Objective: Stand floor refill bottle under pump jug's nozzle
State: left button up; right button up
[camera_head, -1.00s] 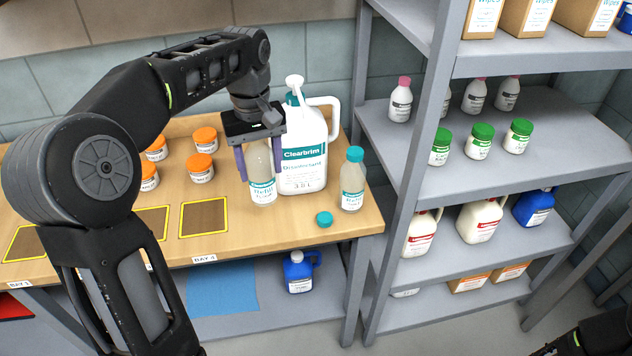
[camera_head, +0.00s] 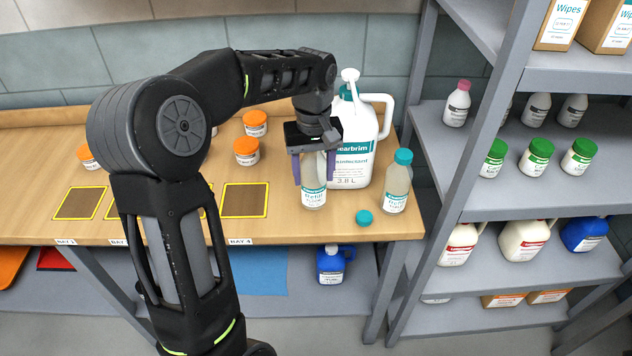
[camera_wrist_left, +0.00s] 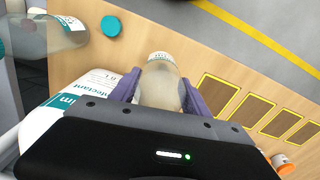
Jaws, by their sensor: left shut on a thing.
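My left gripper (camera_head: 313,168) is shut on an open, clear refill bottle with a "Refill" label (camera_head: 313,195), upright at the bench, just in front of the pump jug. The bottle also shows between the purple fingers in the left wrist view (camera_wrist_left: 160,85). The white pump jug "Clearbrim Disinfectant" (camera_head: 362,150) stands on the bench behind and right of it; its nozzle (camera_head: 350,75) is at the top, and the gripper hides part of its label. I cannot tell whether the bottle's base touches the bench. My right gripper is not in view.
A second refill bottle with a teal cap (camera_head: 397,185) stands right of the jug. A loose teal cap (camera_head: 364,218) lies near the front edge of the wooden bench (camera_head: 290,232). Orange-lidded jars (camera_head: 247,150) and yellow-framed squares (camera_head: 245,200) lie left. A grey shelf unit (camera_head: 500,195) stands right.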

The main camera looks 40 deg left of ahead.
aim_at(314, 185)
pick_arm(q)
jog(key=shift+f+p, duration=0.3)
jog(key=shift+f, duration=1.55)
jog(key=shift+f, duration=0.1)
jog(key=o, duration=1.5)
notch_tip(314, 185, up, 12)
jog(key=shift+r, duration=0.1)
